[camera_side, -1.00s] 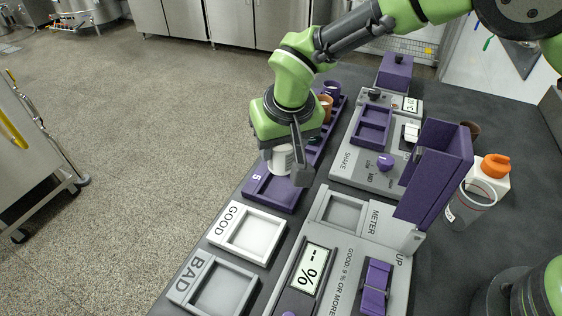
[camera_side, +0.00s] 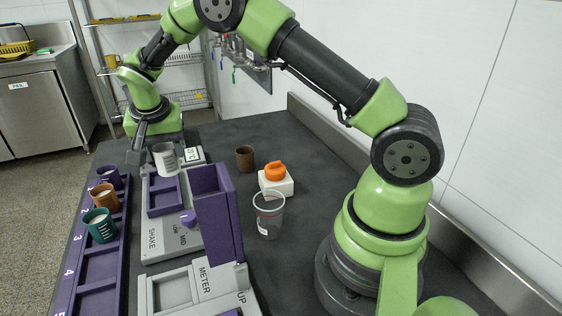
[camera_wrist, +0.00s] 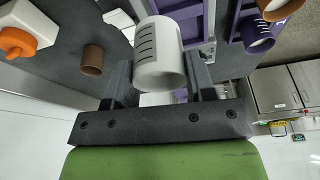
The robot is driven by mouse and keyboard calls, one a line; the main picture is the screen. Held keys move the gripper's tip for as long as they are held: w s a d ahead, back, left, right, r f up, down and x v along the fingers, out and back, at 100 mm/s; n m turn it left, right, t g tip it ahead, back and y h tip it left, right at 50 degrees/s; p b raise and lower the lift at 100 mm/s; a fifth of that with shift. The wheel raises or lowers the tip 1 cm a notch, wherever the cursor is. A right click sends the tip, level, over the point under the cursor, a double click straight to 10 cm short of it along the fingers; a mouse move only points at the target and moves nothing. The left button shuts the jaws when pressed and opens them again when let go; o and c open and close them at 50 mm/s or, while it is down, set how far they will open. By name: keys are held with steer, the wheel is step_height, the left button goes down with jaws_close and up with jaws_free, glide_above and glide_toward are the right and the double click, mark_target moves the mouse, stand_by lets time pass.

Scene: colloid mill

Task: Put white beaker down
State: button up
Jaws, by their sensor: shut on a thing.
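The white beaker (camera_side: 165,160) with dark grey marks is held in my gripper (camera_side: 150,145). In the wrist view the beaker (camera_wrist: 160,62) sits between the two fingers of my gripper (camera_wrist: 160,75), tilted in the picture. In the side view it is over or just in front of the far end of the grey SHAKE unit (camera_side: 160,244); I cannot tell how high it is. The unit's purple two-cell holder (camera_side: 164,196) shows no cup in it. My gripper partly hides the unit's far end.
A purple numbered rack (camera_side: 110,250) at left holds purple, orange and teal cups (camera_side: 99,224). A tall purple panel (camera_side: 217,212) rises by the METER unit (camera_side: 185,290). A brown cup (camera_side: 245,158), orange-capped bottle (camera_side: 276,182) and clear beaker (camera_side: 269,214) stand right.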

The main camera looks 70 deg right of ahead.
steer(key=s+d+m+g, duration=0.1)
steer(key=s+d+m, duration=0.3)
steer(key=d, duration=0.5)
steer(key=s+d+m+g, duration=0.1)
steer(key=s+d+m, duration=0.3)
steer(key=d, duration=0.6)
steer(key=s+d+f+m+g, duration=0.1)
steer(key=s+d+m+g, duration=0.1)
steer(key=s+d+m, duration=0.85)
steer(key=s+f, duration=0.1)
steer(key=f, duration=0.2)
steer(key=s+f+n, duration=0.1)
steer(key=f, duration=0.1)
steer(key=s+f+n, duration=0.1)
steer(key=s+f, duration=0.1)
steer(key=f, duration=0.1)
steer(key=shift+f, duration=0.5)
steer(key=shift+f, duration=0.15)
steer(key=o, duration=0.9)
